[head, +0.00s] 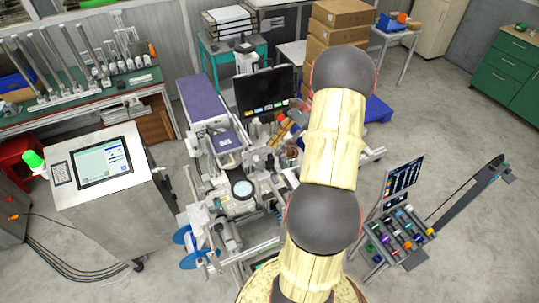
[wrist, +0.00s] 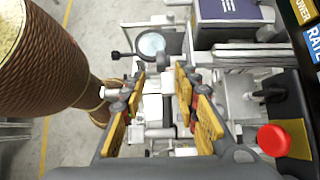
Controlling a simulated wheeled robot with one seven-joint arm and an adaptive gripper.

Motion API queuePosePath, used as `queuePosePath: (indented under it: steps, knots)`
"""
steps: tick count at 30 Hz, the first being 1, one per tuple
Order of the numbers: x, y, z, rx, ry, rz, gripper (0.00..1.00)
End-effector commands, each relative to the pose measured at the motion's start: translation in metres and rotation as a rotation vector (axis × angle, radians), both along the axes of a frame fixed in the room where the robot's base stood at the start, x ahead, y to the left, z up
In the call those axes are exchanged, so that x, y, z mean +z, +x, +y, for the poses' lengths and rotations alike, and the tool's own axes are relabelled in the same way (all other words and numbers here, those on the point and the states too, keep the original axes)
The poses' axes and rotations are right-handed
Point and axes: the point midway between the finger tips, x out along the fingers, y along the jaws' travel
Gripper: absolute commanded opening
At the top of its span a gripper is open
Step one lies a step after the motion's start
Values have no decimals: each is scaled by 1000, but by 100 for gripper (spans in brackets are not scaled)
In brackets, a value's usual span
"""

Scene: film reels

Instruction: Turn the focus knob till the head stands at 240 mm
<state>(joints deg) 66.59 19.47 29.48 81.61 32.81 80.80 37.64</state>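My gripper (wrist: 158,82) is open and empty in the wrist view, its two yellow-padded fingers spread above a machine's pale metal parts. In the head view my gripper (head: 284,130) is partly hidden by my arm, above the middle of the machine. The machine (head: 240,208) carries a round magnifying lens (head: 242,188), which also shows beyond the fingertips in the wrist view (wrist: 151,44). A small black knob (wrist: 115,55) sits left of the lens; I cannot tell whether it is the focus knob. No millimetre scale is readable.
A red button (wrist: 273,140) on a yellow box is at right. A monitor (head: 265,92) stands behind the machine, a touchscreen console (head: 103,163) at left. Open floor (head: 455,120) lies at right.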

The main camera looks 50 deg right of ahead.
Motion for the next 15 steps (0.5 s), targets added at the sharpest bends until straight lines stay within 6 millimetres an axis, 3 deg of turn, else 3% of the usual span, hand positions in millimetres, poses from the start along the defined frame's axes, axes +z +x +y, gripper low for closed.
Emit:
queuePosePath:
  steps: [6,15]
  knots:
    - [13,-7,-11,0,1,1,31]
    - [15,-7,-12,1,1,0,31]
